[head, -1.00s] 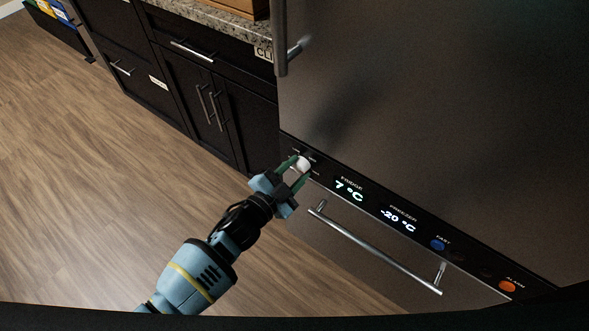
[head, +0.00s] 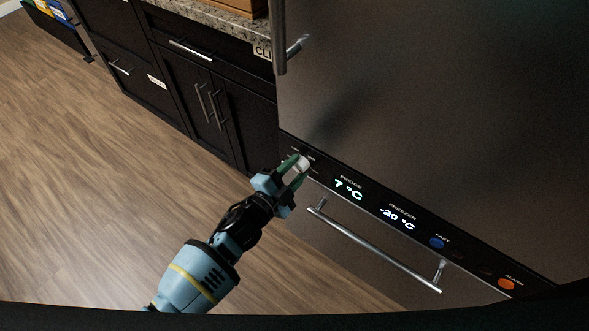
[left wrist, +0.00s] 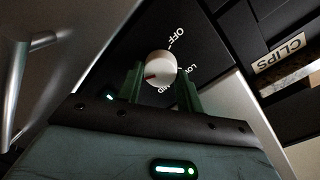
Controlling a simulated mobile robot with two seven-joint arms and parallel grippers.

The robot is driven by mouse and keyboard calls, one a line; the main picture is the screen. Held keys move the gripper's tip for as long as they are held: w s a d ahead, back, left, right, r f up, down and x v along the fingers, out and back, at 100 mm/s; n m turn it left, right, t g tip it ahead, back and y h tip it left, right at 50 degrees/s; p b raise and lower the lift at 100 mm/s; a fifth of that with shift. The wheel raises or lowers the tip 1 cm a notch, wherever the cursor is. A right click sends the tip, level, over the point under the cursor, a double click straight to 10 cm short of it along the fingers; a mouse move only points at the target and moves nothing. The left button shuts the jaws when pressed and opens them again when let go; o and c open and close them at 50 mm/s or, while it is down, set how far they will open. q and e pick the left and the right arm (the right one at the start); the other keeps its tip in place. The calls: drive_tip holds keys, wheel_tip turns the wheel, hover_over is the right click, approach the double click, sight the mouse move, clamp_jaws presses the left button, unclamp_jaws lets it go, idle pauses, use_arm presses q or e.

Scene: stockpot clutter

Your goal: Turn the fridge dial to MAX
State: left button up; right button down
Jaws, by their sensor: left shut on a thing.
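The fridge dial (head: 304,163) is a white round knob at the left end of the dark control strip. In the left wrist view the dial (left wrist: 160,68) has a red mark pointing to the picture's lower left. "OFF", "LO" and a partly covered "MID" are printed along its right side. No "MAX" label is readable; my fingers and wrist hide part of the panel. My left gripper (head: 299,171) is shut on the dial, a green finger on each side; it also shows in the left wrist view (left wrist: 160,80). My right gripper is not in view.
The fridge display (head: 348,189) reads 7 °C and the freezer display (head: 397,218) reads -20 °C. A blue button (head: 437,243) and an orange button (head: 506,284) sit farther right. A drawer handle (head: 375,248) juts out below the strip. Dark cabinets (head: 215,115) stand to the left.

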use_arm(q)
drive_tip(key=o, duration=1)
drive_tip(key=p+v, duration=0.1)
drive_tip(key=v, duration=0.7)
drive_tip(key=shift+w, duration=0.1)
